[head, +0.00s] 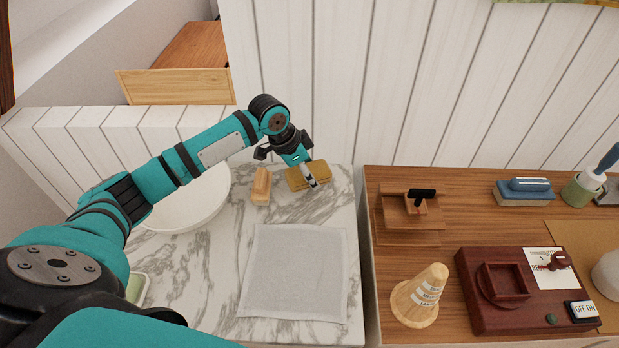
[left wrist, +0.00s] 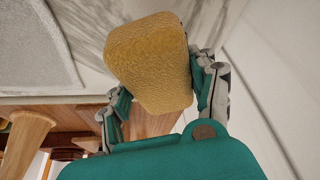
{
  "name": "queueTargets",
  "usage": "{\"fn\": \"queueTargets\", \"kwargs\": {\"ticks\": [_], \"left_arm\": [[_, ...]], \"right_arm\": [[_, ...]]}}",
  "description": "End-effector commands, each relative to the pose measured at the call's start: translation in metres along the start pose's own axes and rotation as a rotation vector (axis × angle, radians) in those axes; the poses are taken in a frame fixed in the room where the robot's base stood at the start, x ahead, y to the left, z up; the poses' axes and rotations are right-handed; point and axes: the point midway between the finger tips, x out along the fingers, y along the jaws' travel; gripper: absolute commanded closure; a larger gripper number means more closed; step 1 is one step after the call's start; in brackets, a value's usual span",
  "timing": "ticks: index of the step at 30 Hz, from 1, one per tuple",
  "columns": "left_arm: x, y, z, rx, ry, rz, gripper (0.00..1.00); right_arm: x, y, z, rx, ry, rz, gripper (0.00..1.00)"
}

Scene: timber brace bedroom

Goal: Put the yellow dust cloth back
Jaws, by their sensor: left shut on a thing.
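The yellow dust cloth (head: 296,180), a folded, thick pad, is at the back of the marble top, near the white plank wall. My right gripper is not in view.
A wooden block (head: 261,186) stands just left of the cloth, with a white bowl (head: 217,204) further left. A grey mat (head: 295,272) lies in front. Right of a gap, a wooden top (head: 455,225) holds a cone (head: 420,300) and a dark red box (head: 480,318).

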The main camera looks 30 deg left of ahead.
Motion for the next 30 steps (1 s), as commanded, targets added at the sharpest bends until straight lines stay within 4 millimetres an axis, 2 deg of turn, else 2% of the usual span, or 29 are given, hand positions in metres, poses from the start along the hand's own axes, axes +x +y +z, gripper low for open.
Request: {"fn": "queueTargets", "kwargs": {"ticks": [5, 12, 23, 24, 29, 30], "left_arm": [[0.006, -0.006, -0.003, 0.001, -0.001, 0.001, 0.72], [0.033, -0.005, 0.009, 0.001, -0.002, 0.001, 0.72], [0.038, -0.006, 0.011, 0.001, 0.000, 0.000, 0.72], [0.038, -0.006, 0.011, 0.001, 0.000, -0.001, 0.39], [0.038, -0.006, 0.011, 0.001, 0.000, -0.001, 0.18], [0.038, -0.006, 0.011, 0.001, 0.000, -0.001, 0.17]], "right_arm": [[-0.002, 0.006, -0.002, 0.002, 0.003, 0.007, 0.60], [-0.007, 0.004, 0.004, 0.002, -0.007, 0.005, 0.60], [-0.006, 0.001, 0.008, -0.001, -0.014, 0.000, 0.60], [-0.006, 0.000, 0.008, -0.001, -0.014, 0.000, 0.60], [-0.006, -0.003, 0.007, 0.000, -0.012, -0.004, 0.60], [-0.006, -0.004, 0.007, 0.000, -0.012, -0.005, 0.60]]}}
